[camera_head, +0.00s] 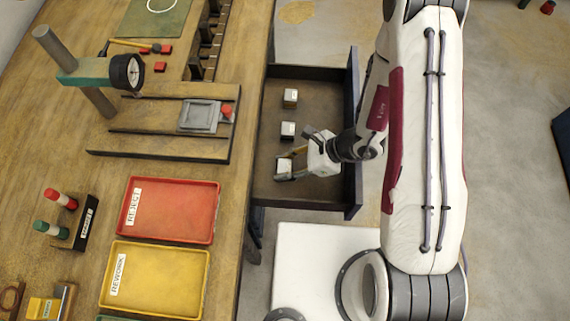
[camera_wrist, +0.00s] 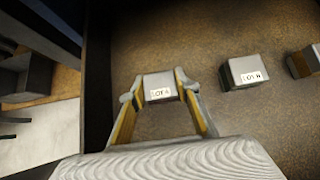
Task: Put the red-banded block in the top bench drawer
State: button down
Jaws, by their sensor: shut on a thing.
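The bench drawer (camera_head: 322,188) is pulled open beside the bench. My gripper (camera_head: 284,170) is inside it at the near left, shut on a grey block (camera_wrist: 159,80) with a white "LOT" label. My fingers (camera_wrist: 158,95) are on both sides of this block in the wrist view. No red band shows on it; its lower sides are hidden. Two more labelled blocks are in the drawer, a middle one (camera_head: 287,131) and a far one (camera_head: 290,97). The middle one is also right of my gripper in the wrist view (camera_wrist: 240,77).
A red REJECT tray (camera_head: 172,234) and a yellow REWORK tray (camera_head: 183,288) lie on the bench left of the drawer. A dial gauge stand (camera_head: 126,73) stands behind them. The drawer's right wall (camera_head: 353,115) is near my arm. The drawer's right half has free floor.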

aim_at(286, 166)
jog(key=c, duration=1.5)
grip_release()
jog(key=shift+v, duration=1.7)
notch_tip(286, 166, up, 7)
jog(key=shift+a, duration=0.15)
